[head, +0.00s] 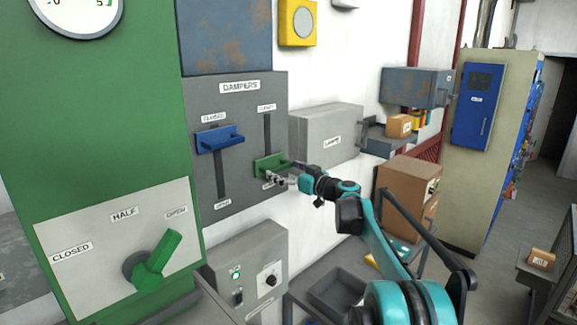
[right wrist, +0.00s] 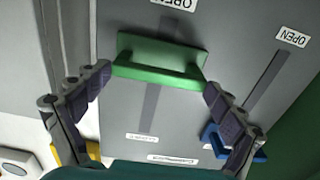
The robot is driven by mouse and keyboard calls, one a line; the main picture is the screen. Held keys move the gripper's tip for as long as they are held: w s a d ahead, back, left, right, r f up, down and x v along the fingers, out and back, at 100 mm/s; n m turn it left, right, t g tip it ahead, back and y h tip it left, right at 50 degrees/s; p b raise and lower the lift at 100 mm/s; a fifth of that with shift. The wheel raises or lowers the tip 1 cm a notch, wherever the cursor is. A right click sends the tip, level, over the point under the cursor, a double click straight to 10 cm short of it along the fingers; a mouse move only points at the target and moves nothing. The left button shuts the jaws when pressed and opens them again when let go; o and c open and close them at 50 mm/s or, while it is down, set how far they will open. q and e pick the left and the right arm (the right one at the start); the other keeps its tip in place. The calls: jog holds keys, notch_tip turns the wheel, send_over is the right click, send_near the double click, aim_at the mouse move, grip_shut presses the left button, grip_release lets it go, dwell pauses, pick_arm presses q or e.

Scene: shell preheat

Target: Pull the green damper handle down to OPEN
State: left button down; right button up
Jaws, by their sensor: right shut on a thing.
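The green damper handle (head: 268,162) sits low in the right-hand slot of the grey DAMPERS panel (head: 240,103), just above that slot's bottom label. My right gripper (head: 279,178) is at the handle, its arm coming in from the right. In the right wrist view, which is turned upside down, the green handle (right wrist: 160,62) lies between the two fingertips (right wrist: 158,80), one at each end of it. The OPEN label (right wrist: 172,4) is close beyond the handle, with a short piece of slot between. My left gripper is not in view.
The blue damper handle (head: 219,140) stands high in the left slot, near its CLOSED label. A grey box (head: 328,136) juts from the wall right of the panel. A control box (head: 247,270) is below. A green lever (head: 158,262) is at lower left.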

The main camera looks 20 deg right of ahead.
jog(key=shift+f+b, duration=0.4)
jog(key=shift+f, duration=0.8)
jog(key=shift+a, duration=0.1)
jog(key=o, duration=1.3)
jog(key=shift+f, duration=0.1)
jog(key=shift+w, duration=0.1)
jog(key=v, duration=1.2)
